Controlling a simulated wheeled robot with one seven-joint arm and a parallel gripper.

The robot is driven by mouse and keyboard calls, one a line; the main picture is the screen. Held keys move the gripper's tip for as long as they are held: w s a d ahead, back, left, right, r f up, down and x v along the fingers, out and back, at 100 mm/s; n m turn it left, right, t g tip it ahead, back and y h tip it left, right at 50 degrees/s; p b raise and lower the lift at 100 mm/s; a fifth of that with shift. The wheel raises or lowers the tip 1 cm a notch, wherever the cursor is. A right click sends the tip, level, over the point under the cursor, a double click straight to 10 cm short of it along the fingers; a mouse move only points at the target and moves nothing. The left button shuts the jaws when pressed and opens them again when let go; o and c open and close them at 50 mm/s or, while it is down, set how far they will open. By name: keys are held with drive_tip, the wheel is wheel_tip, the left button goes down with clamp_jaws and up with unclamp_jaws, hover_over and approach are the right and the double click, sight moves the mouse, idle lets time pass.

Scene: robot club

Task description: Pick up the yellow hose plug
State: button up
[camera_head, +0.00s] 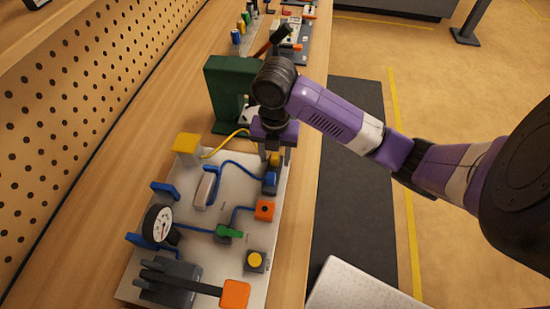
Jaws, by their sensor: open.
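A small yellow piece, which looks like the yellow hose plug (275,159), shows just below and between the fingers of my gripper (275,154). My gripper points down and is open around or just above it; I cannot tell which, nor whether they touch. A yellow hose (226,142) runs from a yellow block (186,144) at the board's far left corner and goes out of sight behind my gripper. A blue fitting (270,179) stands just in front of the yellow piece.
The pale board (200,239) carries blue hoses, a round gauge (158,223), a green valve (229,232), an orange block (264,210), a yellow button (255,260) and an orange-ended lever (234,293). A green press-like frame (220,95) stands close behind my gripper. A pegboard (70,85) borders the left.

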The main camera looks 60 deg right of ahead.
sight(275, 156)
drive_tip(key=shift+f, duration=0.15)
clamp_jaws()
idle(0.4)
wheel_tip(275, 156, up, 20)
drive_tip(key=p, duration=0.1)
idle(0.3)
drive_tip(key=c, duration=1)
unclamp_jaws()
clamp_jaws()
